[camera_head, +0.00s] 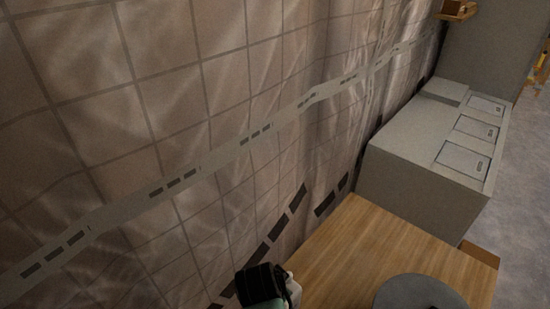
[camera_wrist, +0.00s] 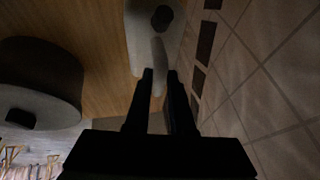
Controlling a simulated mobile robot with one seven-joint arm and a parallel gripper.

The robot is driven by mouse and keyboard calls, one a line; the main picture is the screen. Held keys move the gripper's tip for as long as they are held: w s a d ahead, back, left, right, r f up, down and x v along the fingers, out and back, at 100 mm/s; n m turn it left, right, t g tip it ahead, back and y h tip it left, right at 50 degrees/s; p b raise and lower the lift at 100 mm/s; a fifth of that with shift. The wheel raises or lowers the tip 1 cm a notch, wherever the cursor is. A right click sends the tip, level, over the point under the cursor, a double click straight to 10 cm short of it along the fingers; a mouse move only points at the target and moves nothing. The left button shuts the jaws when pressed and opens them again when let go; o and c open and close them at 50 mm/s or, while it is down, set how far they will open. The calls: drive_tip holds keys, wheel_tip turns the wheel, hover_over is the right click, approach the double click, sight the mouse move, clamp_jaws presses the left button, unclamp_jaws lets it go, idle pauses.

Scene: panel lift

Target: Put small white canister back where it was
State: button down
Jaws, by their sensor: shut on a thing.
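A small white canister (camera_wrist: 138,40) shows at the top of the wrist view, with a dark spot on it. My gripper (camera_wrist: 160,76) has its two black fingers closed on a narrow pale part of it. In the head view a pale piece (camera_head: 293,288), likely the canister, shows at the bottom edge beside my dark wrist. The canister is over or on the wooden table top (camera_head: 365,243), close to the tiled wall; I cannot tell whether it touches the wood. Most of it is hidden or out of frame.
A grey round object (camera_head: 420,293) stands on the table to the right; it also shows in the wrist view (camera_wrist: 40,75). The tiled wall (camera_head: 170,120) runs along the left. A grey cabinet with panels (camera_head: 415,160) stands beyond the table. Bare wood lies between.

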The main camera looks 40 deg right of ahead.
drive_tip(key=shift+w+f, duration=0.15)
drive_tip(key=shift+f, duration=1.7)
drive_tip(key=c, duration=1.2)
unclamp_jaws()
drive_tip(key=shift+f, duration=0.25)
drive_tip(key=o, duration=0.4)
drive_tip(key=shift+o, duration=0.2)
drive_tip(key=shift+r, duration=0.25)
drive_tip(key=v, duration=1.2)
drive_tip(key=shift+f, duration=0.1)
